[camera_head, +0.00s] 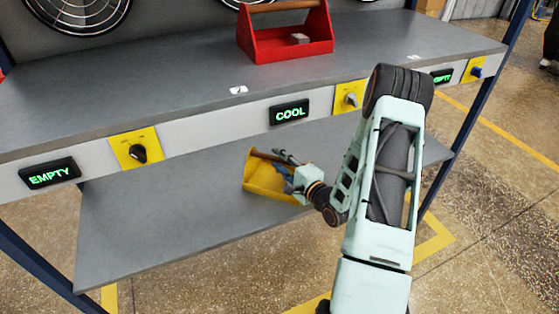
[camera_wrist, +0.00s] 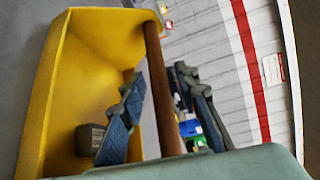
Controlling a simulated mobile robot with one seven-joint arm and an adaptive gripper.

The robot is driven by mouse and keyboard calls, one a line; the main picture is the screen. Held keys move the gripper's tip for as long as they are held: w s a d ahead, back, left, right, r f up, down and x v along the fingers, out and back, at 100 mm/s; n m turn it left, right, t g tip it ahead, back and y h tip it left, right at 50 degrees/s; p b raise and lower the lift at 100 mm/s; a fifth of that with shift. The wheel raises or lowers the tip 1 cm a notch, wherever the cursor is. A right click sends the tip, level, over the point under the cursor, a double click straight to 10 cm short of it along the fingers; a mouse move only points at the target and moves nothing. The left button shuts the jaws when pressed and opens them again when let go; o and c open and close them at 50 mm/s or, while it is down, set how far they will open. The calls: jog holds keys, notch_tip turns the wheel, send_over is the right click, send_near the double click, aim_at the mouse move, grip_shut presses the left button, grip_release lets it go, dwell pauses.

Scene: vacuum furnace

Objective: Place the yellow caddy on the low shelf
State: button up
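The yellow caddy (camera_head: 262,181) is at the low shelf (camera_head: 170,220), under the upper worktop; it looks to rest on the shelf. In the wrist view the yellow caddy (camera_wrist: 95,70) fills the left side, with its brown bar handle (camera_wrist: 158,85) running upright in the picture. A small grey block (camera_wrist: 89,138) is inside it. My gripper (camera_head: 284,167) is at the caddy's handle. In the wrist view my gripper (camera_wrist: 160,76) has one finger on each side of the handle, with gaps showing, so it looks open around it. Contact is hard to tell.
The grey worktop (camera_head: 150,75) overhangs the shelf and holds a red caddy (camera_head: 285,38). Its front edge has knobs and signs, including COOL (camera_head: 289,112) and EMPTY (camera_head: 49,174). Blue posts (camera_head: 40,262) stand at the ends. The left of the low shelf is clear.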

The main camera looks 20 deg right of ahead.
jog(key=shift+r, duration=0.25)
jog(key=p+v, duration=0.2)
jog(key=v, duration=1)
jog(key=shift+f, duration=0.15)
